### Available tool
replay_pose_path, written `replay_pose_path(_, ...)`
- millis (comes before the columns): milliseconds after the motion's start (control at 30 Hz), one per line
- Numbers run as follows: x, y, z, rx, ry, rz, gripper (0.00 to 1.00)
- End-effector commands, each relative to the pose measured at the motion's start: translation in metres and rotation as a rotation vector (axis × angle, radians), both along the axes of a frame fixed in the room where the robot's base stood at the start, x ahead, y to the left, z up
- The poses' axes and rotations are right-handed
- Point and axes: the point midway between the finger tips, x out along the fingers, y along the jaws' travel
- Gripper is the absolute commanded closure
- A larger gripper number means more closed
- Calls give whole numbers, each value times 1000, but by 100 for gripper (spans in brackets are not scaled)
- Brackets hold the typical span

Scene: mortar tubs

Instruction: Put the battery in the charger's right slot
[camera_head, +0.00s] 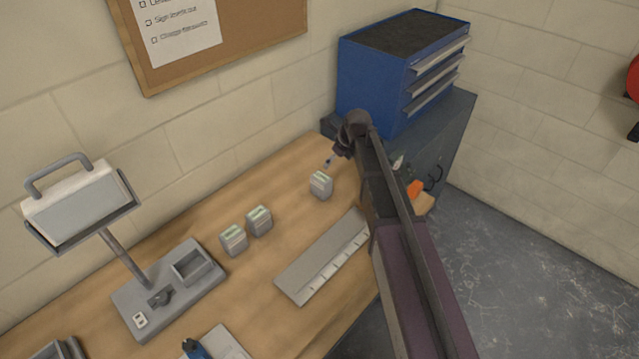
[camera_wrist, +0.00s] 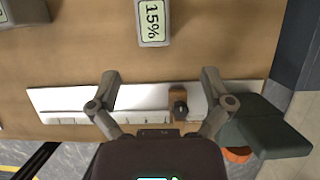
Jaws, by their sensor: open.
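Several grey block batteries with pale labels stand on the wooden bench. One battery (camera_head: 321,184) stands apart at the right, near my gripper (camera_head: 340,152). Two more, a middle battery (camera_head: 259,220) and a left battery (camera_head: 233,240), stand close together. In the wrist view, a battery labelled 15% (camera_wrist: 152,28) is at the top centre, beyond my fingertips. My gripper (camera_wrist: 160,78) is open there, with nothing between its fingers. A grey object with upright walls (camera_head: 62,350) is cut off at the bottom left; I cannot tell whether it is the charger.
A grey stand (camera_head: 130,300) with a raised panel, knob and open socket stands at the left. A pale segmented strip (camera_head: 312,268) lies near the bench's front edge. A blue drawer cabinet (camera_head: 375,75) is behind. Bench between batteries and strip is clear.

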Motion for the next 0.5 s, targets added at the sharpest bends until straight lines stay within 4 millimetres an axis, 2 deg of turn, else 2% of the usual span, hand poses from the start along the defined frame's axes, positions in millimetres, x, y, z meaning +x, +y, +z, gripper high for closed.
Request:
replay_pose_path(267, -1, 5, -1, -2, 0, 8, 0)
replay_pose_path(500, 1, 9, -13, -1, 0, 10, 0)
